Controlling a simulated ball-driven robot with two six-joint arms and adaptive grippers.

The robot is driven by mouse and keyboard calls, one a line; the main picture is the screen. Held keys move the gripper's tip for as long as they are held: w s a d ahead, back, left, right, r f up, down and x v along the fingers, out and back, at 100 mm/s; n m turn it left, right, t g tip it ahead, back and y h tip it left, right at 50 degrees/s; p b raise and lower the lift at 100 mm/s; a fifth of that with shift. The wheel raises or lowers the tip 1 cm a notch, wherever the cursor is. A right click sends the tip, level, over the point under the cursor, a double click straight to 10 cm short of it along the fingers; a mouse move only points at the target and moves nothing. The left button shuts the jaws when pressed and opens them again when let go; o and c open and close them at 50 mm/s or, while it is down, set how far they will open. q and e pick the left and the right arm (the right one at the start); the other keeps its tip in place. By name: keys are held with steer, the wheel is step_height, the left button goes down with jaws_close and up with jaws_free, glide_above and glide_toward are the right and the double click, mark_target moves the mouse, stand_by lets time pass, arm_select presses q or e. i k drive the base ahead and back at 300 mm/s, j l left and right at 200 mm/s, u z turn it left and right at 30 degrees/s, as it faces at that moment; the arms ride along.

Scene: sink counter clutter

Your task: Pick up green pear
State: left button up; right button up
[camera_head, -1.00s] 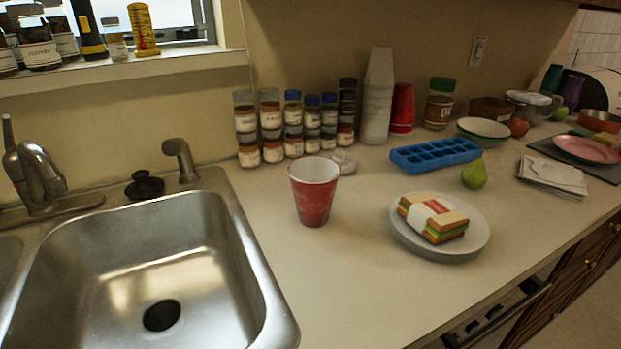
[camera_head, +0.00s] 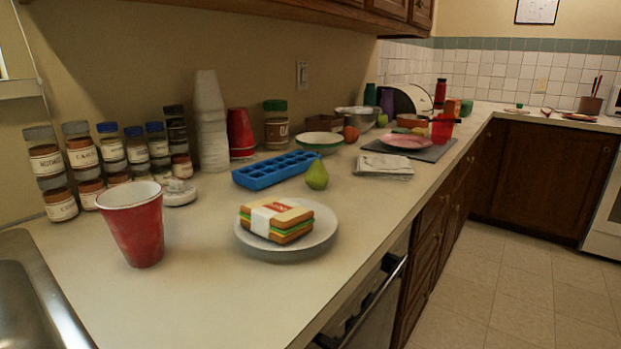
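The green pear (camera_head: 317,177) stands upright on the countertop near the middle of the head view. It is just right of the blue ice tray (camera_head: 262,174) and behind the plate with the sandwich. Nothing covers it from this side. Neither of my grippers shows in the head view.
In front of the pear, a white plate (camera_head: 249,242) holds a wrapped sandwich (camera_head: 276,220). A red cup (camera_head: 138,228) stands at left, by the sink (camera_head: 30,300). Folded cloths (camera_head: 386,166) lie to the pear's right. The counter's front edge (camera_head: 352,279) is clear.

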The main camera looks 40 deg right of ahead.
mark_target(316, 177)
steer(key=l+z, duration=0.15)
steer(key=z, duration=0.2)
steer(key=l+z, duration=0.15)
steer(key=z, duration=0.25)
steer(key=l+z, duration=0.2)
steer(key=z, duration=0.15)
